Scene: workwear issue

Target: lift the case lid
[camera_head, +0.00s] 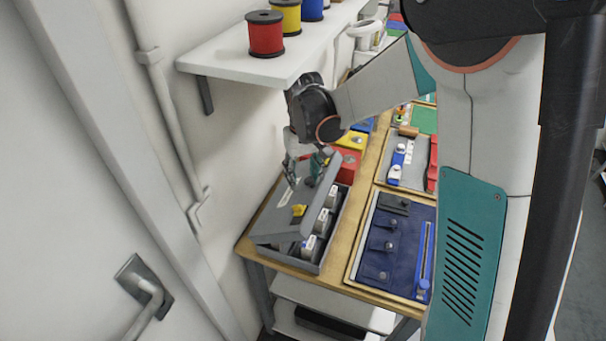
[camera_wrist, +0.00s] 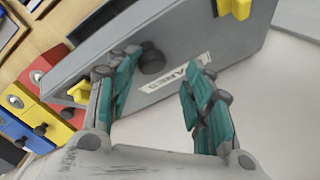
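The grey case (camera_head: 332,243) stands on the wooden table's near left corner. Its grey lid (camera_head: 272,225) is tilted up, and pale items show in the case on the right side. The lid has a yellow latch (camera_head: 299,210) and a white label, which also shows in the wrist view (camera_wrist: 180,74). My gripper (camera_head: 306,175) is at the lid's far end. In the wrist view my gripper (camera_wrist: 168,63) has its teal fingers spread, with a dark round knob (camera_wrist: 152,60) on the lid near the left finger. I cannot tell whether the fingers touch the lid.
A white shelf (camera_head: 225,60) with red, yellow and blue spools overhangs behind the case. Red (camera_head: 347,165) and yellow (camera_head: 354,140) bins stand beyond it. A framed blue panel (camera_head: 388,250) lies to its right. The wall and a door handle (camera_head: 146,287) are left.

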